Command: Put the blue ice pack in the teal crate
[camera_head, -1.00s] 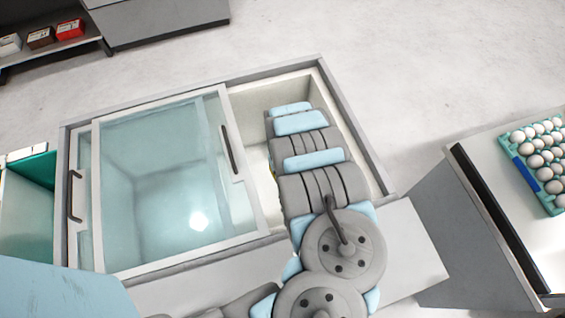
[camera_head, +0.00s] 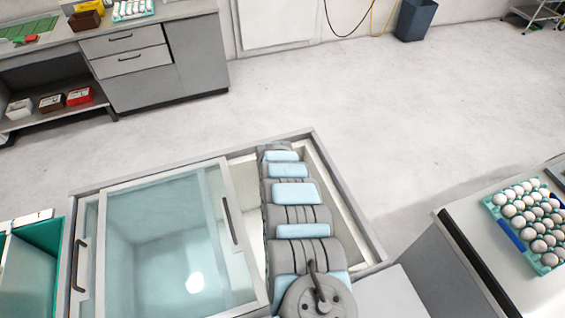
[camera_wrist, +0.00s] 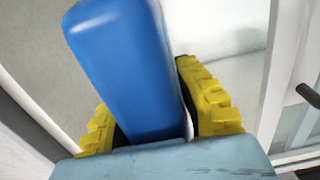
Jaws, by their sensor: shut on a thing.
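The blue ice pack (camera_wrist: 122,62) is a smooth blue block in the wrist view, between the yellow ridged fingers of my gripper (camera_wrist: 160,112). My gripper is shut on it, and the pack sticks out past the fingertips. In the head view my arm reaches over the open right part of the chest freezer (camera_head: 350,205) and hides the gripper and the pack. The teal crate (camera_head: 38,238) stands at the left edge of the head view, left of the freezer, partly cut off by the frame.
A sliding glass lid (camera_head: 165,235) with a handle covers the freezer's left part. On the right, a table (camera_head: 500,275) bears a teal tray of eggs (camera_head: 545,262). A grey cabinet (camera_head: 150,65) stands at the back left. The floor (camera_head: 320,85) behind the freezer is clear.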

